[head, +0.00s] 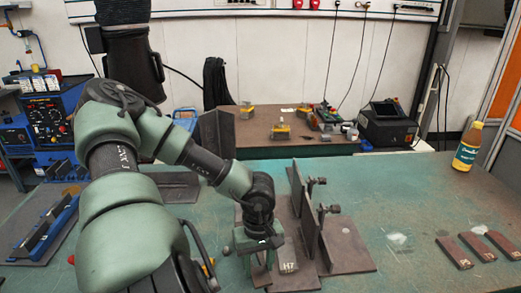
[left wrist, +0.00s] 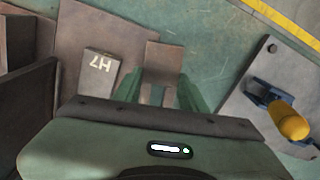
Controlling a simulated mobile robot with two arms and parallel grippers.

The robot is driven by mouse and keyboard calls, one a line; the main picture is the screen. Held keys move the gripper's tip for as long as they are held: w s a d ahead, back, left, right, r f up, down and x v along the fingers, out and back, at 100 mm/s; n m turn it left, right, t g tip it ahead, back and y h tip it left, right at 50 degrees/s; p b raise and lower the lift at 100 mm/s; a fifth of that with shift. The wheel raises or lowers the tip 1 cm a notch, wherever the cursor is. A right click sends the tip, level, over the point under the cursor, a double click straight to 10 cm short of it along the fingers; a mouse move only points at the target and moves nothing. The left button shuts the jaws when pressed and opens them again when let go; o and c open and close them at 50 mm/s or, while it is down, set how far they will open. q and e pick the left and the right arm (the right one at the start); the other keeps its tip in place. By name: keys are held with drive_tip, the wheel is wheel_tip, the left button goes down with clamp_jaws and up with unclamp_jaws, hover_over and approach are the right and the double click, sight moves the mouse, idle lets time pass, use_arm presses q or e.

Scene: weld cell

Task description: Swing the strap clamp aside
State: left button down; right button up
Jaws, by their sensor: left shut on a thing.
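My left gripper (head: 262,268) points down at the front edge of the brown steel fixture (head: 345,250). In the left wrist view its green fingers (left wrist: 160,92) are shut on a flat brown bar, which I take for the strap clamp (left wrist: 163,62). The bar's near end is hidden by the gripper body. My right gripper is not in view.
Upright plates with small dark clamps (head: 328,210) stand just behind the gripper. A blue clamp with a yellow handle (left wrist: 290,122) sits on a grey plate to one side. Brown bars (head: 470,247) and a bottle (head: 467,147) are at right. The green table between is mostly clear.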

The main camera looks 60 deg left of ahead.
use_arm(q)
drive_tip(key=c, duration=0.8)
unclamp_jaws()
wheel_tip(320, 180, up, 8)
drive_tip(key=shift+f, duration=0.1)
idle(0.3)
